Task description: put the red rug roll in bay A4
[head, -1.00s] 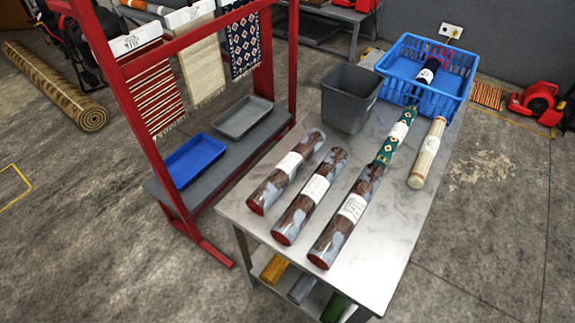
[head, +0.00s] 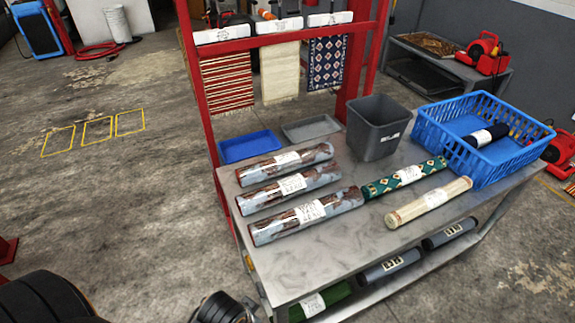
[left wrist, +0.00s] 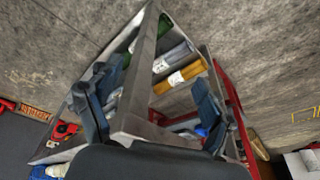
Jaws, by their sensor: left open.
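Three rug rolls with blotchy dark red-brown and grey wraps and white labels lie side by side on the steel table in the head view: back (head: 285,163), middle (head: 288,186) and front (head: 307,215). I cannot tell which one is the red rug roll. Yellow outlined bays (head: 97,131) are on the floor at left, empty; I cannot read any bay letters. In the left wrist view my left gripper (left wrist: 153,78) is open and empty, its fingers spread in front of the table's edge and lower shelf. My right gripper is not in view.
The steel table (head: 335,260) also bears a green patterned roll (head: 405,177), a cream roll (head: 428,202), a grey bin (head: 378,128) and a blue crate (head: 480,135) with a navy roll. A red rack (head: 187,70) stands behind. Open floor lies left.

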